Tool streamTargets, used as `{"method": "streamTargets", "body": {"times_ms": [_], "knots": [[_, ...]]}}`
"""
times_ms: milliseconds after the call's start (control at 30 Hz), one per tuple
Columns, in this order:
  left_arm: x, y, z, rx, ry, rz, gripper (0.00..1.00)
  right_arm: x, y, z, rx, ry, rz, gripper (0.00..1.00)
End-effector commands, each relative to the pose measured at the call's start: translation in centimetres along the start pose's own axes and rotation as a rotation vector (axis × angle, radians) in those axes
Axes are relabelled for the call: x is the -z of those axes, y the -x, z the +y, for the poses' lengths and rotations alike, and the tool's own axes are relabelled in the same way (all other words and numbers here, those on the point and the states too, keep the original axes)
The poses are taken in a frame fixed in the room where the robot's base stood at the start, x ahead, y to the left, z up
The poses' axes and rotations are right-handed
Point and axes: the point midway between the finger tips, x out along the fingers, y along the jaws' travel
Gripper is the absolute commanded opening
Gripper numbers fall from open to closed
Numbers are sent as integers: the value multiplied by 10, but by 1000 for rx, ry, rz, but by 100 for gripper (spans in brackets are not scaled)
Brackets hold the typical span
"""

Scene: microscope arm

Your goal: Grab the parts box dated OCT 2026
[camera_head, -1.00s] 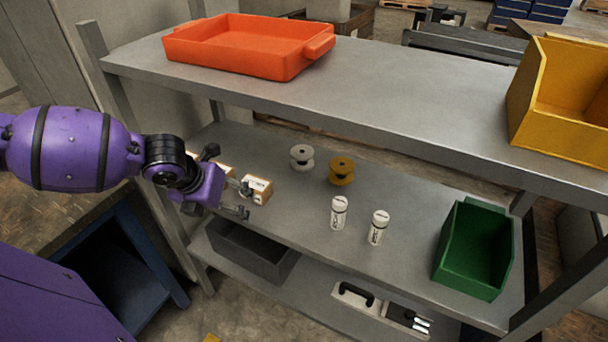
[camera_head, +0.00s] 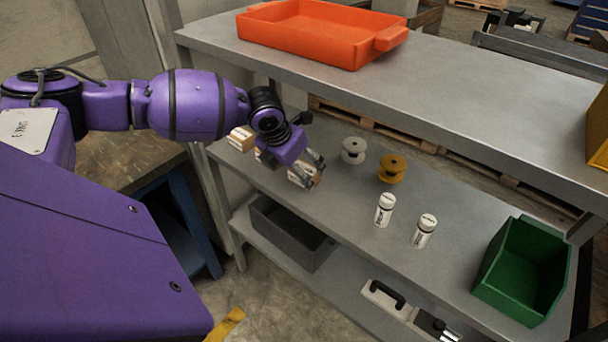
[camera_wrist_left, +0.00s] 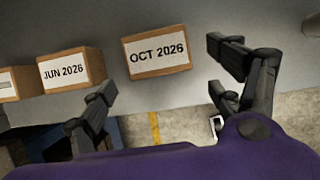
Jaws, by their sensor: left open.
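The parts box labelled OCT 2026 (camera_wrist_left: 157,57) is a small brown carton with a white label, at the upper middle of the left wrist view. In the head view the rightmost carton (camera_head: 305,173), partly hidden by my fingers, appears to be this box. A similar box labelled JUN 2026 (camera_wrist_left: 72,72) sits to its left. A third carton (camera_wrist_left: 8,85) is cut off at the left edge, its date unreadable. My left gripper (camera_head: 314,169) is open and empty, its fingers spread in front of the OCT 2026 box. My right gripper is out of view.
The boxes stand on a grey middle shelf (camera_head: 340,215) below an upper shelf with an orange tray (camera_head: 315,35). To the right are a white spool (camera_head: 353,150), an orange spool (camera_head: 391,168), two white bottles (camera_head: 384,210) and a green bin (camera_head: 522,270).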

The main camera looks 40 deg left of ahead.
Motion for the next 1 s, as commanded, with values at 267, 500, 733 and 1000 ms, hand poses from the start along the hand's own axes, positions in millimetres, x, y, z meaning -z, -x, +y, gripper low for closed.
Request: {"method": "streamTargets", "body": {"times_ms": [267, 500, 733, 1000], "knots": [[-20, -32, -1, 1, 2, 3, 84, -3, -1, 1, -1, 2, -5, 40], [-21, -39, 0, 0, 1, -1, 84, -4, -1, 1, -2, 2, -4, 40], [-21, -38, 0, 0, 1, -1, 67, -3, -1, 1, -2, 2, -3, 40], [-21, -38, 0, 0, 1, 0, 32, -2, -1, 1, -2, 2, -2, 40]]}}
